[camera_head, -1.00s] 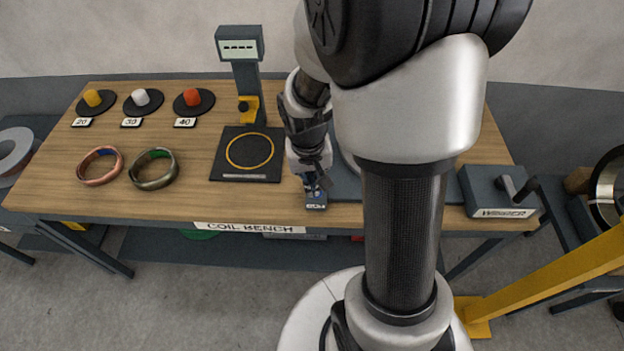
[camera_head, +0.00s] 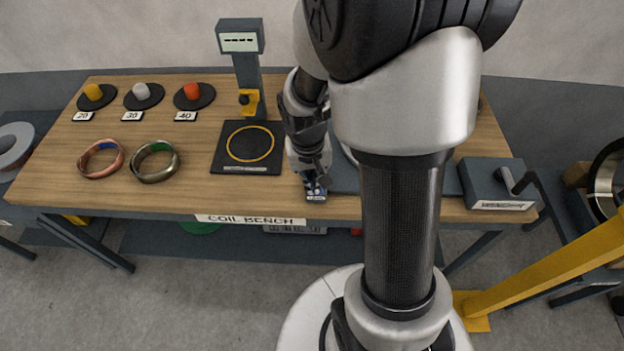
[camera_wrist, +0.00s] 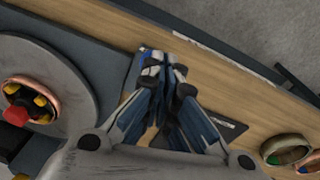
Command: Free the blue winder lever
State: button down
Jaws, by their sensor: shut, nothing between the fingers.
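My gripper (camera_head: 316,188) is low at the front edge of the bench, by the front left corner of the winder's grey plate (camera_head: 345,181). In the wrist view its fingers (camera_wrist: 164,62) are together and hold nothing. Small blue and white parts show at the fingertips, but I cannot tell the blue lever apart from the fingers there. The winder's round disc (camera_wrist: 72,72) lies left in the wrist view, with a copper coil (camera_wrist: 47,88) around its centre. My arm hides most of the disc in the head view. The winder's crank box (camera_head: 494,187) stands at the right.
Left of my gripper is a black scale pad (camera_head: 230,160) with a display post (camera_head: 247,85). Two coils, copper (camera_head: 88,172) and dark brassy (camera_head: 148,177), lie farther left. Three black discs with coloured knobs stand behind. A yellow beam (camera_head: 550,265) crosses the right side.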

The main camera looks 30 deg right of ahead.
jog(key=s+a+r+p, duration=0.1)
jog(key=r+p, duration=0.1)
jog(key=r, duration=0.3)
jog(key=s+a+r+p, duration=0.2)
jog(key=r+p, duration=0.1)
jog(key=r, duration=0.2)
jog(key=shift+s+a+r, duration=0.15)
jog(key=shift+a+r, duration=0.1)
jog(key=shift+a, duration=0.05)
jog(key=shift+r, duration=0.1)
